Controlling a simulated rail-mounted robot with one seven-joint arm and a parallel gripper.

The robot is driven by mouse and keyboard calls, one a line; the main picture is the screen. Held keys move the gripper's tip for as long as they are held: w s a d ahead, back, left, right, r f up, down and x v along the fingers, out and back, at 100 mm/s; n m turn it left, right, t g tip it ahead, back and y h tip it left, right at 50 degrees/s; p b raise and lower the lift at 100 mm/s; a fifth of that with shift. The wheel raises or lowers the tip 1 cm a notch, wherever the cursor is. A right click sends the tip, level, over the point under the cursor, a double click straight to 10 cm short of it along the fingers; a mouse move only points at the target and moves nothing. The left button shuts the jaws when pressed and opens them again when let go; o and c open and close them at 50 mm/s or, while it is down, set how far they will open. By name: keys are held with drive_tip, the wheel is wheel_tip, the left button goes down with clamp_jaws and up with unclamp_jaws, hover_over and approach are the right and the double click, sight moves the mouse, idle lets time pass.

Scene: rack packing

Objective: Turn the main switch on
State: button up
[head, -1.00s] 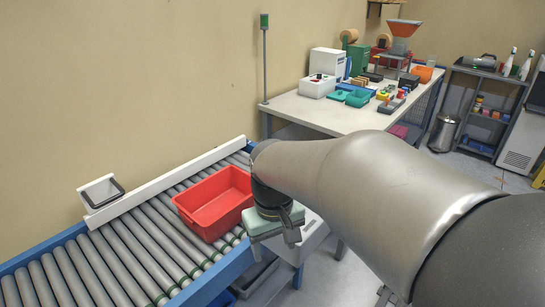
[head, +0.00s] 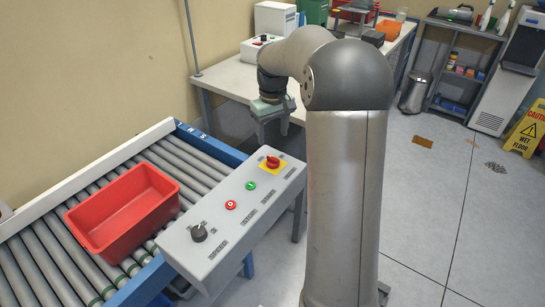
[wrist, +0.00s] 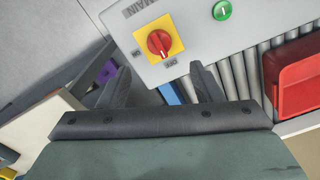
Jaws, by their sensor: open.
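The main switch (head: 272,162) is a red rotary knob on a yellow square plate at the far right end of the grey control panel (head: 222,222). In the wrist view the main switch (wrist: 159,43) shows close up, with MAIN printed by it and small labels at the plate's edge. My gripper (head: 276,108) is beyond the panel's far end in the head view, apart from the switch. In the wrist view my gripper (wrist: 160,72) has its fingers spread and empty, the switch just past them.
The panel also carries a green button (head: 251,186), a red button (head: 231,205) and a black knob (head: 199,233). A red bin (head: 122,210) sits on the roller conveyor (head: 190,160) to the left. A white worktable (head: 228,80) stands behind my gripper.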

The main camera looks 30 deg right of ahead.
sight(273, 158)
wheel_tip(273, 158, down, 10)
drive_tip(key=shift+d+r, duration=0.1)
drive_tip(key=shift+r, duration=0.05)
drive_tip(key=c, duration=1)
